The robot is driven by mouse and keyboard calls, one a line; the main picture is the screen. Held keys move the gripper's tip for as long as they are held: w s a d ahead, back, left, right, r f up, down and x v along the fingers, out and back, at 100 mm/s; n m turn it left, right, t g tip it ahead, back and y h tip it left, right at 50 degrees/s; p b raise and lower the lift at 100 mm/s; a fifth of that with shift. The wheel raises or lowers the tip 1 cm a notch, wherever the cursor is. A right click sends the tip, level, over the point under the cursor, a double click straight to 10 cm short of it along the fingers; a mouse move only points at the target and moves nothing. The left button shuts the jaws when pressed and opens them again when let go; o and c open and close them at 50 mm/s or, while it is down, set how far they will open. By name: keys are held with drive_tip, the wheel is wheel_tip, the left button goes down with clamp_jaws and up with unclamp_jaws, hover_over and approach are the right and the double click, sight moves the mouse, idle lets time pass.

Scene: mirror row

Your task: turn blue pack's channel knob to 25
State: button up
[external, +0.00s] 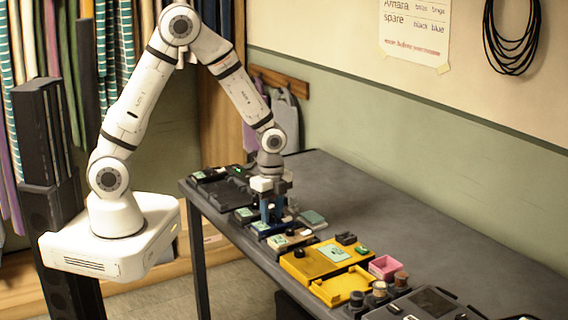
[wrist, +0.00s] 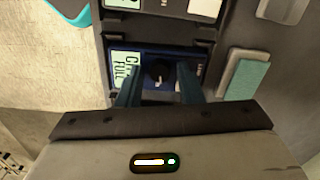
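The blue pack (wrist: 205,55) lies under my gripper (wrist: 159,84) in the wrist view. Its dark round channel knob (wrist: 158,72) shows between my two blue fingers, with a small pale mark on it. The fingers stand apart on either side of the knob, and a gap shows; I cannot tell whether they touch it. A pale green label (wrist: 126,70) with dark letters is left of the knob. I cannot read a channel number. In the external view, my gripper (external: 271,211) points down over the blue pack (external: 262,229), partly hiding it.
Other small packs stand in a row on the dark table (external: 400,210). A yellow tray (external: 342,288) and pink box (external: 384,266) are nearer the camera.

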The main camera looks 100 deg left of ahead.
clamp_jaws()
drive_tip(key=shift+n, duration=0.3)
drive_tip(key=n+b, duration=0.1)
drive_tip(key=n, duration=0.2)
drive_tip(key=shift+b, duration=0.3)
drive_tip(key=shift+n+b, duration=0.45)
drive_tip(key=shift+n, duration=1.65)
drive_tip(key=shift+o, duration=1.2)
unclamp_jaws()
drive_tip(key=shift+r, duration=0.1)
